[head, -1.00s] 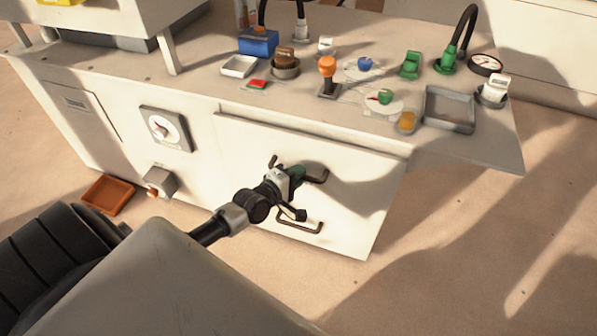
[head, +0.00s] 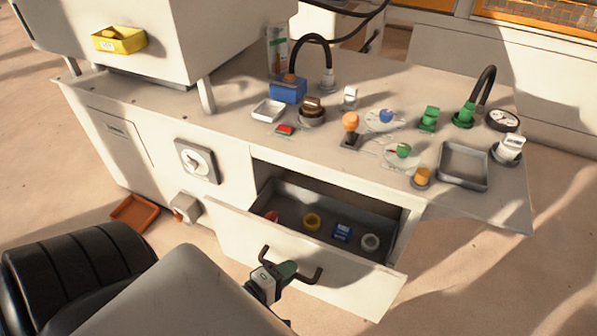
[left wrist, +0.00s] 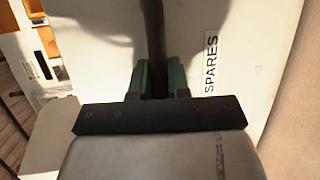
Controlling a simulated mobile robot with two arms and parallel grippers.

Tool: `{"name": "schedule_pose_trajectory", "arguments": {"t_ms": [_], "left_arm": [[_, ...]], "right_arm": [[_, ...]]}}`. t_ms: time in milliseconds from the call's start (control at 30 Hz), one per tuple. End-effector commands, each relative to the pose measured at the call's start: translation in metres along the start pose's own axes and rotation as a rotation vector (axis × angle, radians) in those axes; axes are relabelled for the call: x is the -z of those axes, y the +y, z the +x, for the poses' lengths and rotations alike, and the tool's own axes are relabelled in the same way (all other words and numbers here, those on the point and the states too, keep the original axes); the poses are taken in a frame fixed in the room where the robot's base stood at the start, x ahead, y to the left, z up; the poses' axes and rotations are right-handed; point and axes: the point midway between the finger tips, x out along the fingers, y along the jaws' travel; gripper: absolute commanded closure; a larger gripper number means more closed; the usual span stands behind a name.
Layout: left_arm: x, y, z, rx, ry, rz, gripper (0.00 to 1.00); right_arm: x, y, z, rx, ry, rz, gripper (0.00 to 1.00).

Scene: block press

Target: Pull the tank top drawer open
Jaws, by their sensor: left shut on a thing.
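The drawer (head: 350,285) under the bench is pulled part way out. Its front panel stands apart from the bench, and the inside shows. My left gripper (head: 286,270) is shut on the drawer's dark bar handle (head: 319,276). In the left wrist view, the green fingers (left wrist: 158,78) sit either side of the handle (left wrist: 153,30), beside a label reading SPARES (left wrist: 211,64). My right gripper is not in view.
The drawer holds a red piece (head: 272,217), a yellow ring (head: 312,221), a blue block (head: 342,232) and a grey ring (head: 370,243). An orange tray (head: 135,213) lies on the floor at left. Bare floor lies right of the drawer.

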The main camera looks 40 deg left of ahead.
Motion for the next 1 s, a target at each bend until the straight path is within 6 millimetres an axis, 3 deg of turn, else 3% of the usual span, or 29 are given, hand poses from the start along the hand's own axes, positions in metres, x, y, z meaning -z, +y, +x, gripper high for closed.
{"name": "schedule_pose_trajectory", "arguments": {"t_ms": [100,300,867,900,1000], "left_arm": [[-0.009,-0.004,-0.021,0.004,0.000,-0.001,1.00],[-0.017,-0.009,-0.042,0.003,0.000,0.000,1.00],[-0.021,-0.012,-0.050,0.001,0.000,0.001,1.00],[-0.021,-0.012,-0.050,0.001,0.000,0.001,0.77],[-0.021,-0.012,-0.050,0.000,0.000,0.001,0.62]], "right_arm": [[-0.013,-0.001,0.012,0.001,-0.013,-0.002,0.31],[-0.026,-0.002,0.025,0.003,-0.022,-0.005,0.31],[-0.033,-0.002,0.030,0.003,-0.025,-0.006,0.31],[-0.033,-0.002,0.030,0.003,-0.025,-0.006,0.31],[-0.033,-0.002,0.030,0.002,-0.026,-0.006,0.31]]}}
